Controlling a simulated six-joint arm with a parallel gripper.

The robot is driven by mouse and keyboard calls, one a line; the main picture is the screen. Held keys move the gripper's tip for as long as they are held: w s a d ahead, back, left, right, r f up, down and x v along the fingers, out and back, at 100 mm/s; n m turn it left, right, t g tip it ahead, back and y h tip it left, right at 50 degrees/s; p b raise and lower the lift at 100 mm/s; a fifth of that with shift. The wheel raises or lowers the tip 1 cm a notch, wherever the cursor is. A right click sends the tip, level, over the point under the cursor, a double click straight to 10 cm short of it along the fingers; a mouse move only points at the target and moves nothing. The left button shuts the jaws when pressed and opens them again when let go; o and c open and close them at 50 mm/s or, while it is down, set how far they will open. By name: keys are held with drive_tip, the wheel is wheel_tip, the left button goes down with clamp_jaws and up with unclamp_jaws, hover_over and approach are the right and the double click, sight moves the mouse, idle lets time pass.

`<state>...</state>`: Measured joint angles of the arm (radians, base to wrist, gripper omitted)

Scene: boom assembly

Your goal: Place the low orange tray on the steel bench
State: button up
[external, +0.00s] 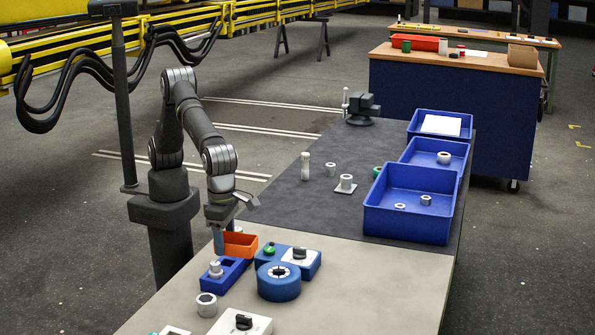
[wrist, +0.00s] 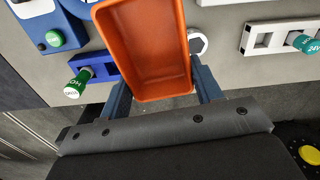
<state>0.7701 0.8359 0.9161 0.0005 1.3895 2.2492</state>
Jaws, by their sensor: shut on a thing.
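The low orange tray (external: 240,241) is at the near part of the bench, behind the blue holder, in the external view. In the wrist view the tray (wrist: 145,50) fills the upper middle, its open inside facing the camera and empty. My gripper (external: 221,238) is shut on the tray; in the wrist view one blue finger of my gripper (wrist: 163,90) lies on each side of its near end. The light grey steel bench (external: 370,285) spreads below and to the right. I cannot tell whether the tray touches the bench or hangs just above it.
A blue holder (external: 222,274) with a white-topped part, a round blue fixture (external: 278,282) and a blue box with a knob (external: 303,262) crowd around the tray. A white ring (external: 206,305) stands nearer. The bench's right side is clear. Blue bins (external: 410,205) stand farther back.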

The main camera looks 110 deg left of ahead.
drive_tip(key=s+d+m, duration=0.1)
drive_tip(key=s+d, duration=0.5)
hover_over(243, 309)
wheel_tip(243, 309, down, 12)
drive_tip(key=shift+w+d, duration=0.1)
drive_tip(key=shift+f, duration=2)
drive_tip(key=shift+f, duration=0.1)
drive_tip(key=o, duration=0.6)
drive_tip(key=shift+f, duration=0.1)
drive_tip(key=shift+o, duration=0.8)
